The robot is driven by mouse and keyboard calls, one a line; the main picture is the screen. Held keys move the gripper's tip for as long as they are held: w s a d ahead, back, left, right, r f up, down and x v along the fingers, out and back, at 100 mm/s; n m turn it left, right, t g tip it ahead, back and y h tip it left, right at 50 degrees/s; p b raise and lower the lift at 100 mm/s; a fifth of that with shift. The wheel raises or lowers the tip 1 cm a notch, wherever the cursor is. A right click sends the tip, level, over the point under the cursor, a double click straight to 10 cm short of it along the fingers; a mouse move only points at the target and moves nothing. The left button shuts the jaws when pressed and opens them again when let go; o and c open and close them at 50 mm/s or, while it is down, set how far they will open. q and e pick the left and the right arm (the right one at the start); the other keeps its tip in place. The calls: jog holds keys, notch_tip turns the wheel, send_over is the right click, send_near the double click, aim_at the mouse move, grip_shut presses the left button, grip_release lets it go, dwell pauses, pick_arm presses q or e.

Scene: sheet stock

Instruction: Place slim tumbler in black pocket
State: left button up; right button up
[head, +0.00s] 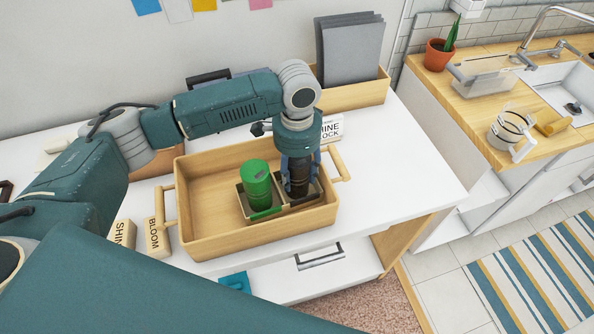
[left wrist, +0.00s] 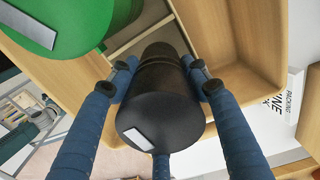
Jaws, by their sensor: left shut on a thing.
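My left gripper (head: 299,172) points down over the right side of the wooden tray (head: 205,240) and is shut on a dark slim tumbler (head: 300,186). In the left wrist view the black tumbler (left wrist: 160,100) sits between the blue fingers (left wrist: 162,75), with a pale label on its near end. The tumbler is at the right pocket (head: 311,199), which has a dark front edge; I cannot tell whether its base touches the pocket floor. A green tumbler (head: 257,182) stands in the left pocket, which has a green front edge (head: 266,214). My right gripper is not in view.
The tray has raised walls and handles (head: 340,165). Lettered blocks (head: 157,238) stand left of it, and another block (head: 332,128) behind it. A wooden holder with grey sheets (head: 350,50) is at the back. The white tabletop (head: 410,165) is clear to the right.

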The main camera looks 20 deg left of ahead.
pick_arm(q)
jog(key=o, duration=1.5)
jog(key=shift+r, duration=0.25)
notch_tip(320, 180, up, 10)
jog(key=b, duration=0.3)
jog(key=shift+r, duration=0.85)
